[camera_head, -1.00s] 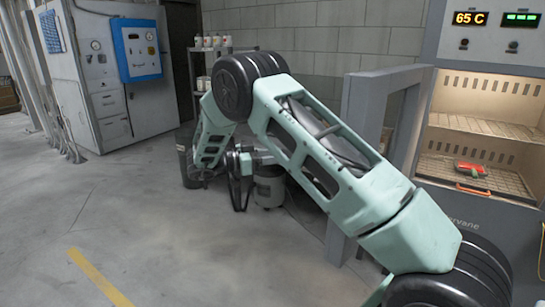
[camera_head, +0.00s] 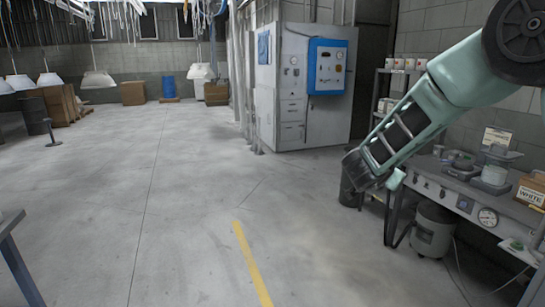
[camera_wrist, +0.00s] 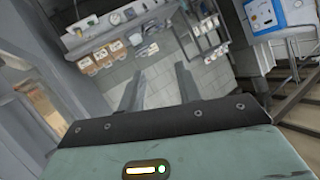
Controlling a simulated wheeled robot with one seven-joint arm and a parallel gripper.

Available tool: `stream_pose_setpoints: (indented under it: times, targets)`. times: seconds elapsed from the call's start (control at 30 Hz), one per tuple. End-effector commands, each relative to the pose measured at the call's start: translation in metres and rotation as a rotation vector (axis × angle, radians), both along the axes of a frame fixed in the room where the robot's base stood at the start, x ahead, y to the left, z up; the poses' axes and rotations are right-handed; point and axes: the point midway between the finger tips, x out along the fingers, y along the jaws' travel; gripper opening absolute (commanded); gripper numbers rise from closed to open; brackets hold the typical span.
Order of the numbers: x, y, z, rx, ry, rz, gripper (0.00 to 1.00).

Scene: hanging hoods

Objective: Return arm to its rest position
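My arm (camera_head: 425,112) reaches in from the upper right of the head view, a pale green link sloping down to the left to a dark joint in front of the workbench. I cannot make out my gripper's fingers in that view.
A workbench (camera_head: 460,200) with a scale and boxes stands at the right, near a grey bin (camera_head: 432,230). A cabinet with a blue panel (camera_head: 327,66) stands at the back. Lamp hoods (camera_head: 97,79) hang at the left. The middle floor is clear.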

Motion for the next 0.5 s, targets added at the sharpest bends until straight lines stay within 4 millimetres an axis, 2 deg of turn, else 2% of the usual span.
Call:
stream_pose_setpoints:
  times: [0.03, 0.1, 0.17, 0.2, 0.27, 0.3, 0.37, 0.4, 0.47, 0.5]
  targets:
    - [-0.004, 0.038, 0.005, 0.048, 0.013, 0.156, 0.34]
    - [-0.016, 0.088, 0.007, 0.105, 0.051, 0.359, 0.34]
    - [-0.034, 0.127, 0.008, 0.145, 0.098, 0.52, 0.34]
    - [-0.05, 0.152, 0.007, 0.165, 0.137, 0.624, 0.34]
    - [-0.079, 0.185, 0.004, 0.188, 0.204, 0.77, 0.34]
    - [-0.101, 0.204, 0.001, 0.199, 0.255, 0.86, 0.34]
    - [-0.137, 0.228, -0.004, 0.207, 0.34, 0.991, 0.34]
    - [-0.164, 0.24, -0.008, 0.204, 0.403, 1.072, 0.34]
    - [-0.205, 0.253, -0.015, 0.193, 0.507, 1.182, 0.34]
    - [-0.234, 0.257, -0.021, 0.179, 0.582, 1.249, 0.34]
